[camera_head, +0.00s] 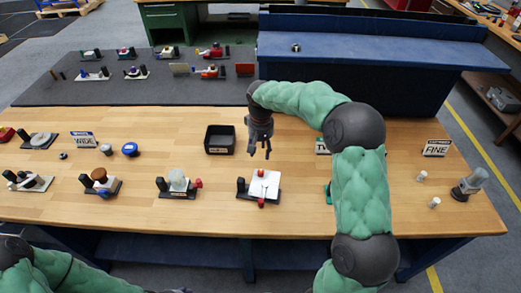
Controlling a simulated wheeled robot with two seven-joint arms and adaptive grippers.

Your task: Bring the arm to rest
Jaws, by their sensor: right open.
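My right arm (361,188) comes up from the bottom right and bends over the wooden table, its forearm reaching left. My right gripper (260,153) points down at its end, open with nothing between the fingers. It hangs above the table, just beyond a white valve unit (265,186) with red parts and a dark base. Part of my left arm (75,274) shows at the bottom left, low in front of the table; its gripper is out of the picture.
A black bin (220,139) stands left of my right gripper. Several valve units line the table's left side, near a "WIDE" sign (82,140). A "FINE" sign (436,148) and small white cylinders stand at the right. A blue raised bench (350,80) rises behind my right forearm.

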